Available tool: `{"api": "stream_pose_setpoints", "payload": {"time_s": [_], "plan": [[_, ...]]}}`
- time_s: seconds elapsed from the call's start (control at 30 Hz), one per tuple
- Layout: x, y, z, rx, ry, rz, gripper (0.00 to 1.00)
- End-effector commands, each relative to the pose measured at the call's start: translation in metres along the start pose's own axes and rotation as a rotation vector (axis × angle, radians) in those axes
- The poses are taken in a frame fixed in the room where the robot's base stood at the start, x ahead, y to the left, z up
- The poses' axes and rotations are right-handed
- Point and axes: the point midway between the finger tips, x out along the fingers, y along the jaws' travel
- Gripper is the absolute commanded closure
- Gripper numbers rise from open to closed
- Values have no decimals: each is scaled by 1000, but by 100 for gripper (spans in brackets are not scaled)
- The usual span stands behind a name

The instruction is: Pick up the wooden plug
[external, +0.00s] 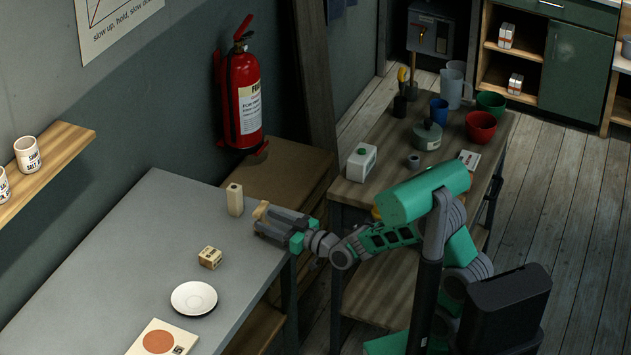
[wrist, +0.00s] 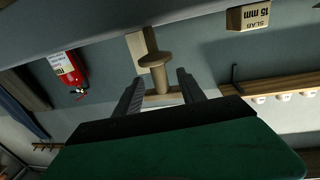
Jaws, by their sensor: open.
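The wooden plug (external: 260,210) is a small tan piece near the far right edge of the grey worktable, partly hidden by my fingers. In the wrist view the plug (wrist: 154,60) shows a round flat head on a stem. My gripper (external: 266,222) is open and reaches level over the table edge from the right, its fingertips close to the plug. In the wrist view my gripper (wrist: 159,78) has a finger on each side of the plug, with gaps; the head shows just ahead of the tips.
A tall pale wooden block (external: 235,199) stands just left of the plug; in the wrist view the pale block (wrist: 136,42) is close behind it. A labelled cube (external: 210,257), white saucer (external: 194,298) and boxed item (external: 160,340) lie nearer. The worktable (external: 150,240) is otherwise clear.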

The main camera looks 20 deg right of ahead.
Motion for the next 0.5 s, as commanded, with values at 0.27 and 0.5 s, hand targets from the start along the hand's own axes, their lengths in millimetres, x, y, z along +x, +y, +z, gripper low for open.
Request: {"api": "stream_pose_setpoints", "payload": {"time_s": [0.27, 0.5], "plan": [[46, -1, 3, -1, -4, 0, 53], [62, 0, 2, -1, -2, 2, 53]]}}
